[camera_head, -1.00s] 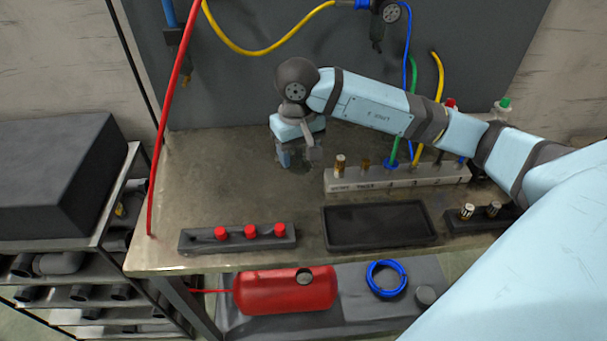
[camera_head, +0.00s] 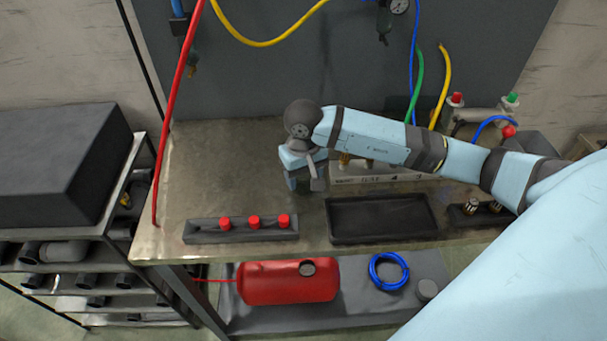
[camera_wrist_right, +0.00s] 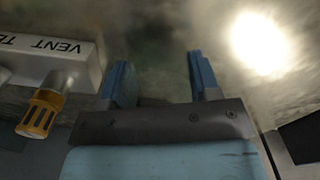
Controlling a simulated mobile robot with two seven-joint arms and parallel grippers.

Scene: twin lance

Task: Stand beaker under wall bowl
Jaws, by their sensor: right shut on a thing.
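My right gripper (camera_head: 303,184) is low over the bench, left of the grey labelled block and behind the red-capped strip. Its fingers point down. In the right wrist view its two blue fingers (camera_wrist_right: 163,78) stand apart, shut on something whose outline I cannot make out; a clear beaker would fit. A wall unit with a brass-coloured lower end (camera_head: 192,68) hangs on the left of the back panel. Another wall unit with a gauge (camera_head: 384,20) hangs at the top right. I cannot tell which has the bowl. My left gripper is out of view.
The grey labelled block (camera_head: 345,180) stands right of the gripper; its brass fitting (camera_wrist_right: 42,112) is close in the wrist view. A strip with red caps (camera_head: 240,236) and a black tray (camera_head: 380,236) lie in front. A red hose (camera_head: 168,135) hangs left. The bench's left part is clear.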

